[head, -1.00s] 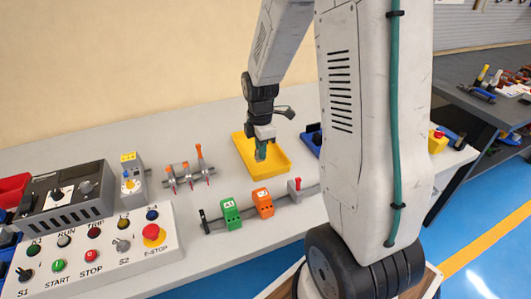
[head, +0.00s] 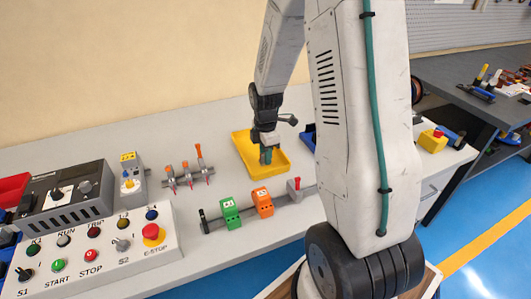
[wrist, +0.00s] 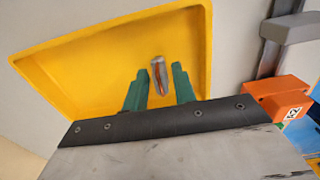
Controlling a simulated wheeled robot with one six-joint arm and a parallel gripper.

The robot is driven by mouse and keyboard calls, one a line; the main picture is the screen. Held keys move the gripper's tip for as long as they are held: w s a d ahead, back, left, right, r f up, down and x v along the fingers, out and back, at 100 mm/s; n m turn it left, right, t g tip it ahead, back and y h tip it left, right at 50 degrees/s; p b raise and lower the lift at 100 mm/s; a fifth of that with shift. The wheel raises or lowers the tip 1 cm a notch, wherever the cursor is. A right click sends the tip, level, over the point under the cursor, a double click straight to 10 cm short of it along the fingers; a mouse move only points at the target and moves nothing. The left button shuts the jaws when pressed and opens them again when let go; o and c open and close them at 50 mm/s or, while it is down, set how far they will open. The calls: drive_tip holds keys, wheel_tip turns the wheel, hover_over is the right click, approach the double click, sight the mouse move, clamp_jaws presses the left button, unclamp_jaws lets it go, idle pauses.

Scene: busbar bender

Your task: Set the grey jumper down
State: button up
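The grey jumper (wrist: 159,76) is a small grey piece with an orange-red part, seen in the wrist view. It is between the two green fingers of my gripper (wrist: 158,88), with a gap showing on each side, so the gripper looks open around it. Behind it is the floor of the yellow tray (wrist: 90,62); I cannot tell whether the jumper touches it. In the head view my gripper (head: 266,156) points down into the yellow tray (head: 241,147), and the jumper is not distinguishable there.
A rail with a green block (head: 230,211), an orange block (head: 263,203) and a red-topped end piece (head: 294,188) stands in front of the tray. A rack with orange-tipped tools (head: 188,176) is to its left. A blue bin (head: 309,138) is close on the right.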

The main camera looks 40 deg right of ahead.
drive_tip(key=shift+o, duration=0.3)
drive_tip(key=shift+r, duration=0.1)
wheel_tip(320, 180, up, 12)
drive_tip(key=s+a+r+m, duration=0.6)
drive_tip(key=s+a+r, duration=0.3)
drive_tip(key=a+r, duration=0.1)
drive_tip(key=s+a+r+m, duration=0.1)
drive_tip(key=s+a+m, duration=0.2)
drive_tip(key=s, duration=0.4)
drive_tip(key=s+a+r+m+t, duration=0.1)
drive_tip(key=s+a+m, duration=0.2)
drive_tip(key=s+m, duration=0.2)
drive_tip(key=s, duration=0.2)
drive_tip(key=shift+s+a+r+m, duration=0.2)
drive_tip(key=shift+s+m, duration=0.1)
